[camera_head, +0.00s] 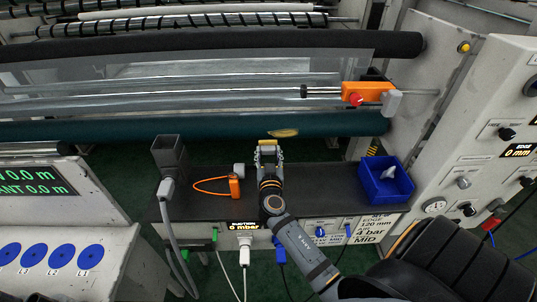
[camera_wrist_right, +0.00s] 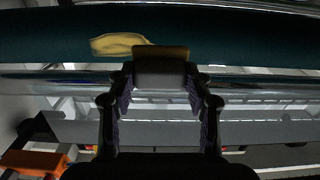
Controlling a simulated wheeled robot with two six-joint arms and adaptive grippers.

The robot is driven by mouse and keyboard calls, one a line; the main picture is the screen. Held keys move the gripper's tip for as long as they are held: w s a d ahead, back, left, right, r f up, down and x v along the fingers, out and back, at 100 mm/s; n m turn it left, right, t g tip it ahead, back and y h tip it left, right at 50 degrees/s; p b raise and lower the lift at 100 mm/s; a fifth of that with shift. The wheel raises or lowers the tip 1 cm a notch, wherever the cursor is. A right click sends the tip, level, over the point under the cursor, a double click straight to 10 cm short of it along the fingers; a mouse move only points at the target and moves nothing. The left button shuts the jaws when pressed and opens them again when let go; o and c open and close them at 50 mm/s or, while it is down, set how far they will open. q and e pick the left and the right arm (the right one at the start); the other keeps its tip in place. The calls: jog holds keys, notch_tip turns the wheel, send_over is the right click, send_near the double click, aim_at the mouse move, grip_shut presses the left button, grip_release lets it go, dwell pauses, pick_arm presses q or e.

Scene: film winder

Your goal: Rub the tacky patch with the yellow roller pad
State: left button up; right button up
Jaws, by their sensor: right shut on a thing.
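The tacky patch (camera_head: 284,132) is a yellowish, irregular blotch on the dark green roller (camera_head: 200,128). In the right wrist view the patch (camera_wrist_right: 118,43) lies to the left of the pad, partly close to its upper left corner. My right gripper (camera_head: 267,148) is at the front of the green roller, just left of and below the patch in the head view. It is shut on the yellow roller pad (camera_wrist_right: 160,62), a small block held across its fingertips. I cannot tell whether the pad touches the roller. My left gripper is not in view.
A black-topped bench (camera_head: 320,190) lies below my right arm. It carries a blue bin (camera_head: 385,182) with a pale item, an orange looped tool (camera_head: 234,186) and a dark square holder (camera_head: 168,152). An orange-and-grey carriage (camera_head: 360,93) sits above the roller. A control panel (camera_head: 500,130) stands right.

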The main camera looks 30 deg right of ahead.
aim_at(268, 145)
jog(key=p+x, duration=0.1)
jog(key=x, duration=0.3)
jog(key=shift+w+d, duration=0.1)
jog(key=shift+w, duration=0.05)
jog(key=shift+w+d, duration=0.1)
jog(key=shift+w, duration=0.05)
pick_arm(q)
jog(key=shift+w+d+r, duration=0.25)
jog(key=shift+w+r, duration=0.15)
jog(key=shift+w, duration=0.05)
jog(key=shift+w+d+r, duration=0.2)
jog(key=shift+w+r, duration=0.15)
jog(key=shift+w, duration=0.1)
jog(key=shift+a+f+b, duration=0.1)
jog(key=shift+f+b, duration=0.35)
pick_arm(e)
jog(key=shift+x, duration=0.85)
